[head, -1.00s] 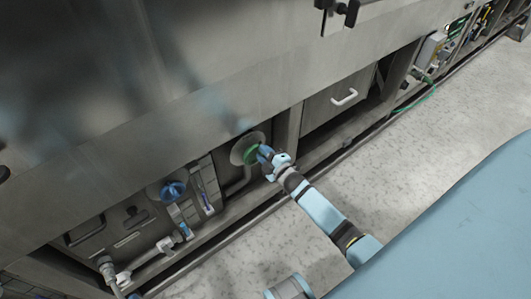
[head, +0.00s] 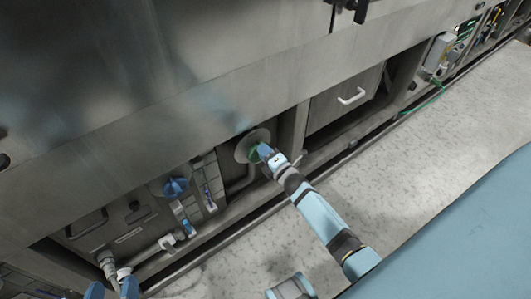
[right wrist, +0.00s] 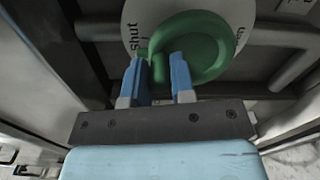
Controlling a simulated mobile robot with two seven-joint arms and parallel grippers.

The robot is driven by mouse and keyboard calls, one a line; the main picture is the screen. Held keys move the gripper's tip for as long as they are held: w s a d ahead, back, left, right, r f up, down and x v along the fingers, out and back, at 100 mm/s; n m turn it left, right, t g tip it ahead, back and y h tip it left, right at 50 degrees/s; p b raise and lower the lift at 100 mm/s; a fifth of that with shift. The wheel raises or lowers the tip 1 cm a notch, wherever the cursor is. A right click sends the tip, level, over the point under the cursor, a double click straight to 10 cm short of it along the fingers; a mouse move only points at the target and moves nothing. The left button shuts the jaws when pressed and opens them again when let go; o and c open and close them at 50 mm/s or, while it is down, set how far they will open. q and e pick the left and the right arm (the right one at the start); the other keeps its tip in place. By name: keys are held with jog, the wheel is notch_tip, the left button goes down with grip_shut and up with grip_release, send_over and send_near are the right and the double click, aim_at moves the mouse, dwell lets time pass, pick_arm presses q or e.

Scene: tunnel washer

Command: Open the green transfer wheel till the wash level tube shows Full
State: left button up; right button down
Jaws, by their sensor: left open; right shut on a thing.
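The green transfer wheel (head: 254,156) sits on a round pale plate low on the steel machine front. In the right wrist view the wheel (right wrist: 212,48) fills the top middle, and the plate behind it reads "shut" at its left. My right gripper (head: 265,151) is at the wheel. Its two blue fingers (right wrist: 163,72) are shut on part of the wheel's left lower rim. Two slim upright gauges with blue in them, one of them here (head: 208,197), stand left of the wheel; their markings are too small to read. My left gripper (head: 112,290) is open and empty at the bottom left.
A blue wheel (head: 175,187) sits left of the gauges. Pipes and a valve (head: 168,241) run below it. A drawer with a white handle (head: 351,96) is right of the green wheel. The speckled floor (head: 400,155) in front is clear.

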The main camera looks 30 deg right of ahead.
pick_arm(q)
jog(key=shift+r, duration=0.2)
pick_arm(e)
jog(key=shift+a, duration=0.15)
jog(key=c, duration=1)
grip_release()
pick_arm(q)
jog(key=shift+f, duration=0.1)
pick_arm(e)
jog(key=shift+o, duration=0.2)
